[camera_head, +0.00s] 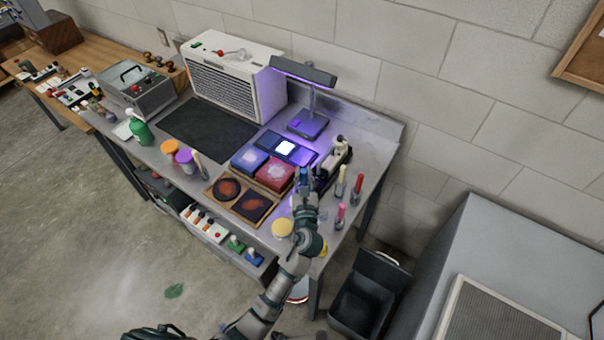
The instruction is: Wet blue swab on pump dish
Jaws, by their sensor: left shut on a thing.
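My left gripper (306,196) is shut over the right part of the bench, just right of the red pad. A small blue piece (304,174) shows at its fingertips and looks like the blue swab; the fingers hide most of it. I cannot pick out the pump dish with certainty. A round pale yellow thing (282,228) sits left of my forearm, near the bench's front edge. A black and cream device (336,155) stands just behind and right of the gripper. My right gripper is not in view.
Upright red (358,186) and pink (340,213) sticks stand close to the right. A lamp (303,73) stands behind. A blue pad (249,158), a red pad (274,174) and a wooden tray (241,219) lie left. The dark mat (207,126) is clear.

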